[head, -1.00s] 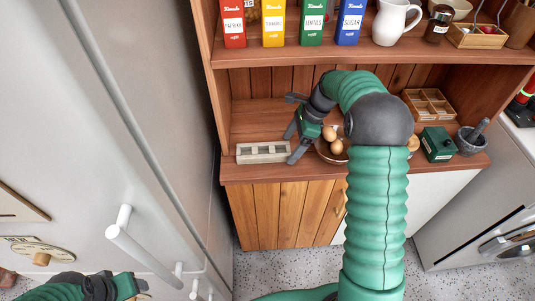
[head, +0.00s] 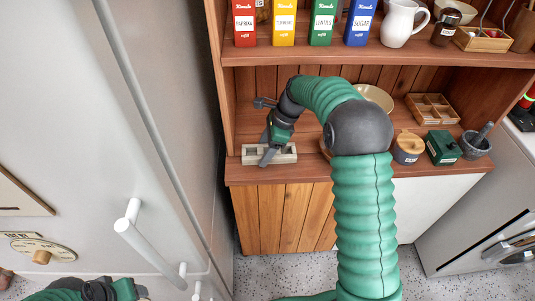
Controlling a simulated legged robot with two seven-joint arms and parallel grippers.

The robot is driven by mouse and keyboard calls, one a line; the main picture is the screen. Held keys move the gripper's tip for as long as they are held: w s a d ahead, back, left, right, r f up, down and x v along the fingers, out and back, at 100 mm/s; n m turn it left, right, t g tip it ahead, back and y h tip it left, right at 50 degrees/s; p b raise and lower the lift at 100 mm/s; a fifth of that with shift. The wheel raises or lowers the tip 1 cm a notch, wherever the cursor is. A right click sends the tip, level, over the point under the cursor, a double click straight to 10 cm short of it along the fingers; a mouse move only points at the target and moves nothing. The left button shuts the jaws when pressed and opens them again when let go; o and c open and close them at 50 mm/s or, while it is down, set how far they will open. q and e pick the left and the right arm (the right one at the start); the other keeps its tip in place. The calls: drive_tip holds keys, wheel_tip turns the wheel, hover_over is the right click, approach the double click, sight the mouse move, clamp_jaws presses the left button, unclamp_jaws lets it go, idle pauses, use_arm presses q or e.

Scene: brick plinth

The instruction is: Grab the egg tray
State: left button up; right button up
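The egg tray (head: 286,153), a pale grey-beige block with a row of hollows, lies on the left of the wooden counter near its front edge. My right gripper (head: 267,149) is at the middle of the tray, pointing down. One dark finger shows in front of the tray's middle and the other seems to be behind it. Whether the fingers press on the tray is too small to tell. My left gripper (head: 128,289) is low at the bottom left, far from the tray, and its fingers are not clear.
My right arm hides the counter's middle. To its right are a lidded pot (head: 408,147), a green box (head: 442,147), a mortar (head: 474,143) and a wooden divided tray (head: 431,108). A cream bowl (head: 375,97) stands behind. The upper shelf (head: 400,57) overhangs; a fridge door (head: 160,90) flanks the left.

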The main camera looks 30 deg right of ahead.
drive_tip(key=shift+d, duration=0.3)
drive_tip(key=c, duration=0.7)
drive_tip(key=shift+c, duration=1.4)
